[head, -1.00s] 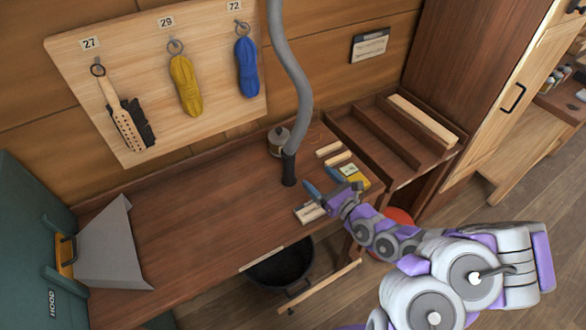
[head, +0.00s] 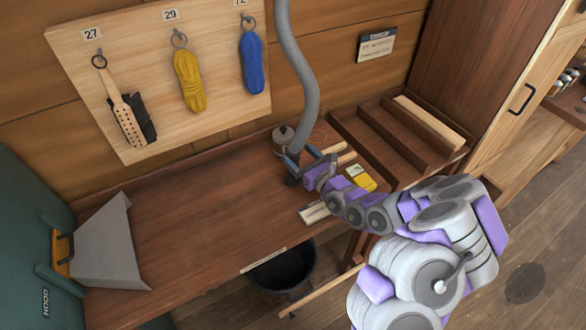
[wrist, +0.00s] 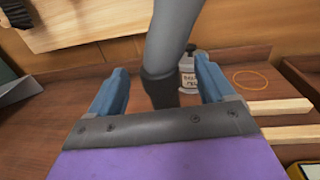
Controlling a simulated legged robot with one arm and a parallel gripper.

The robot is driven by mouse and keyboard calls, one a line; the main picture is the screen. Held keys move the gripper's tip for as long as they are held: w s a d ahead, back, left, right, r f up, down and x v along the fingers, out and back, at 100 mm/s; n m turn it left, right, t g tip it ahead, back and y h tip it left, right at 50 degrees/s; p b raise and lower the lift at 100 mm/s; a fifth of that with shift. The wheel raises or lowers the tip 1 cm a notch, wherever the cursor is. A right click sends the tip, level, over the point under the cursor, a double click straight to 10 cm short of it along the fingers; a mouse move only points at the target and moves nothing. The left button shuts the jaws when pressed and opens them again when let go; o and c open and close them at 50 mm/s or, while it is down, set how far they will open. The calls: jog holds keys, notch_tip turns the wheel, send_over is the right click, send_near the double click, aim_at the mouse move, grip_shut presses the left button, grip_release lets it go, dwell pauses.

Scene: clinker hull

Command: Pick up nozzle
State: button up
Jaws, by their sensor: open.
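The nozzle (wrist: 159,88) is the dark end piece of a grey hose (head: 297,75) that hangs down to the wooden bench. In the head view its lower end shows at the bench top, partly hidden by my gripper. My gripper (head: 302,160) is open, with its two blue fingers at the nozzle. In the wrist view my gripper (wrist: 155,85) has one finger on each side of the hose end. The nozzle is nearer the middle, apart from both fingers. Whether it lies fully between the fingertips in depth, I cannot tell.
A small bottle (wrist: 187,72) stands just behind the nozzle. A divided tray (head: 365,135) is at the bench's right end. A grey hood (head: 103,245) stands at left. The bench's middle (head: 190,215) is clear.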

aim_at(289, 147)
jog(key=b+x, duration=0.1)
jog(key=x, duration=0.1)
jog(key=f+x, duration=0.1)
jog(key=x, duration=0.2)
jog(key=shift+s+a+b, duration=0.1)
jog(key=shift+b, duration=0.3)
jog(key=shift+w+a+r, duration=0.1)
jog(key=shift+w+a, duration=0.15)
jog(key=shift+w, duration=0.05)
grip_shut()
jog(key=shift+r, duration=0.1)
